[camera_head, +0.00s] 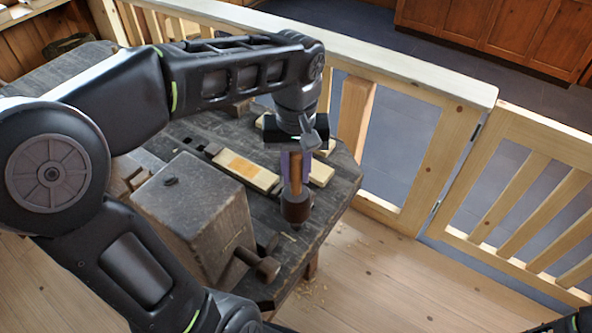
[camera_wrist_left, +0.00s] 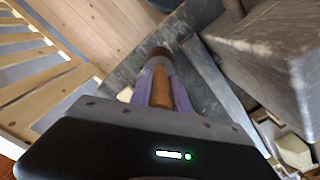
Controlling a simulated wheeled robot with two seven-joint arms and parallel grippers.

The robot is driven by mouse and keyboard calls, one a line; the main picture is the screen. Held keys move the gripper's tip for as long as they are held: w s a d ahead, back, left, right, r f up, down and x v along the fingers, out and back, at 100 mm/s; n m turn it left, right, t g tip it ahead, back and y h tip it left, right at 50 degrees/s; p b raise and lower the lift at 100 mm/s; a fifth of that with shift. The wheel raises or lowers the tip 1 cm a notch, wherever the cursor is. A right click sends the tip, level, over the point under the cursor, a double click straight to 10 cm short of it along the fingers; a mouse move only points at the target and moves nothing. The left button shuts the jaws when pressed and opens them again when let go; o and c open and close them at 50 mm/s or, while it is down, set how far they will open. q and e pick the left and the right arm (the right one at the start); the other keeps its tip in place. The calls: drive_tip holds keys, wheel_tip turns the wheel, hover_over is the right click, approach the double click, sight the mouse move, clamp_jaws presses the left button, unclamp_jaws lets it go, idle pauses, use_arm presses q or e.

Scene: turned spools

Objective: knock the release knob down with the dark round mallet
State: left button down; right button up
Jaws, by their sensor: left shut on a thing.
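My left gripper (camera_head: 295,172) is shut on the handle of the mallet (camera_head: 296,208), holding it head down near the right edge of the workbench. The mallet has an orange-brown handle and a dark brown round head. In the left wrist view the mallet head (camera_wrist_left: 159,53) points away from the left gripper (camera_wrist_left: 163,92), with the handle between purple finger pads. A brown round knob (camera_head: 268,268), seemingly the release knob, sticks out low on the near right side of the big grey block. It is apart from the mallet, which hangs above and to its right in the picture.
The large grey wooden block (camera_head: 190,214) stands on the dark workbench (camera_head: 328,198), left of the mallet. A pale wooden piece with an orange patch (camera_head: 243,168) lies behind. A wooden railing (camera_head: 400,84) runs beyond the bench. Open floor (camera_head: 400,275) lies to the right.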

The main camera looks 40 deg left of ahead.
use_arm(q)
drive_tip(key=shift+r, duration=0.15)
wheel_tip(320, 180, up, 6)
drive_tip(key=p, duration=0.4)
drive_tip(key=shift+p, duration=0.4)
drive_tip(key=shift+w, duration=0.15)
